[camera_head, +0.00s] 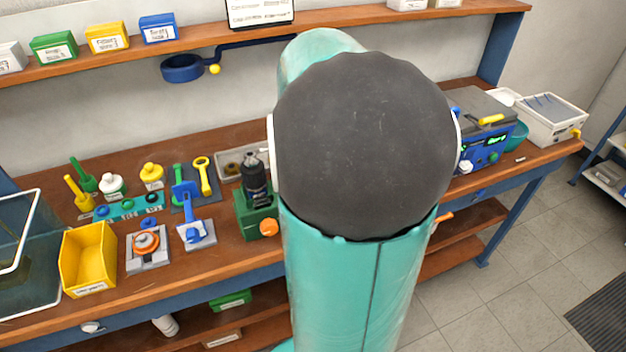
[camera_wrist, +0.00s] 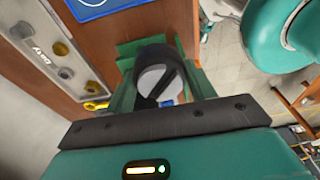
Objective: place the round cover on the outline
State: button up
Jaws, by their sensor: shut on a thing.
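My gripper (camera_wrist: 166,85) shows in the wrist view, with a dark green finger on each side. It is shut on a dark round piece (camera_wrist: 149,55) with a pale grey face and a dark bar across it. This may be the round cover, but I cannot tell for sure. A blue panel (camera_wrist: 97,6) with a thin white line shows at the top edge of the wrist view; I cannot tell whether that line is the outline. In the head view my arm hides the gripper and part of the bench.
The wooden bench (camera_head: 205,267) carries a yellow bin (camera_head: 87,258), a green block with a black cylinder (camera_head: 255,180), and small fixtures at left. A blue device (camera_head: 484,140) stands at right.

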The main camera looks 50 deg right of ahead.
jog(key=d+f, duration=0.3)
jog(key=d, duration=0.1)
jog(key=w+d+f, duration=0.1)
jog(key=d+f, duration=0.2)
jog(key=d, duration=0.1)
jog(key=w+d+f, duration=0.1)
jog(key=d+f, duration=0.2)
jog(key=d, duration=0.2)
jog(key=shift+w, duration=0.25)
jog(key=shift+d+f, duration=0.15)
jog(key=shift+f, duration=0.05)
jog(key=shift+w+d+f, duration=0.1)
jog(key=shift+d+f, duration=0.1)
jog(key=shift+f, duration=1.55)
jog(key=shift+f, duration=0.2)
jog(key=o, duration=0.7)
notch_tip(320, 180, up, 12)
jog(key=s+d, duration=0.1)
jog(key=shift+d+r, duration=0.15)
jog(key=shift+d, duration=0.1)
